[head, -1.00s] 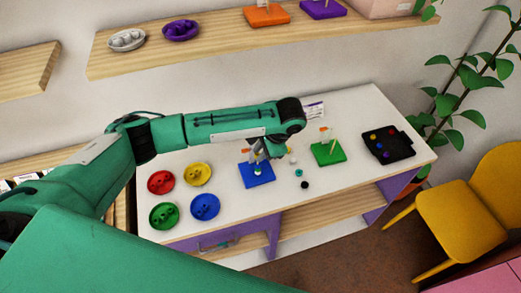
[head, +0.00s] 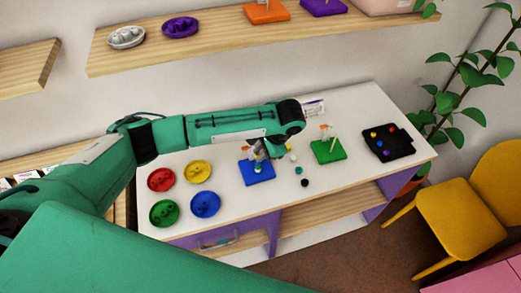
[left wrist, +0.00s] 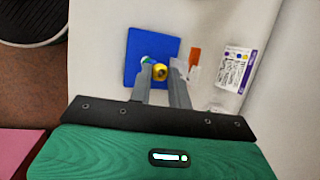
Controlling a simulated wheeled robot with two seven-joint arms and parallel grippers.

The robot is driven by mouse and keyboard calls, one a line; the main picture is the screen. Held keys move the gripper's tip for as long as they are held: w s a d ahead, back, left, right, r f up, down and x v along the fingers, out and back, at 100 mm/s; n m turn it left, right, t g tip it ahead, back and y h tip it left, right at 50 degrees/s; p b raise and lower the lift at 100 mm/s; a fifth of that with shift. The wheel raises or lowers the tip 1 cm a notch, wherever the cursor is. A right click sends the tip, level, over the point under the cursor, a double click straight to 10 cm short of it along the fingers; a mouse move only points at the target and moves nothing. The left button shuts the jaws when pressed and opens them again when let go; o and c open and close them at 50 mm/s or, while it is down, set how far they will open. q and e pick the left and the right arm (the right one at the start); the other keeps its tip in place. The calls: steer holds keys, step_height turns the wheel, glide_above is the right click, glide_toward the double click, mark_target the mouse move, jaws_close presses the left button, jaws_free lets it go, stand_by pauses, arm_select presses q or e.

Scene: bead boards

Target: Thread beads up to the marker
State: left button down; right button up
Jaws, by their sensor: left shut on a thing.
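The blue bead board (head: 262,178) lies on the white table, and it also shows in the left wrist view (left wrist: 135,75). An orange marker (left wrist: 194,57) shows at its right edge there. My left gripper (head: 260,157) is over this board, fingers pointing down. In the left wrist view its fingers (left wrist: 161,72) are shut on a yellow bead (left wrist: 160,71). A teal and white bead stack (left wrist: 146,60) shows on the board beside the left fingertip. The peg is mostly hidden, so I cannot tell whether the yellow bead is around it. My right gripper is not in view.
Loose white (head: 293,159), teal (head: 298,170) and black (head: 305,183) beads lie right of the board. A green board (head: 328,152) and black tray (head: 398,148) with several beads stand further right. Red (head: 161,180), yellow (head: 197,172), green (head: 164,214) and blue (head: 205,205) dishes stand left.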

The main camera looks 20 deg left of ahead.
arm_select(q)
steer(key=shift+f, duration=0.4)
steer(key=c, duration=1.2)
jaws_free()
steer(key=shift+c, duration=0.2)
steer(key=b+v, duration=0.1)
steer(key=v, duration=1.2)
steer(key=shift+d+r, duration=0.2)
steer(key=shift+r, duration=0.15)
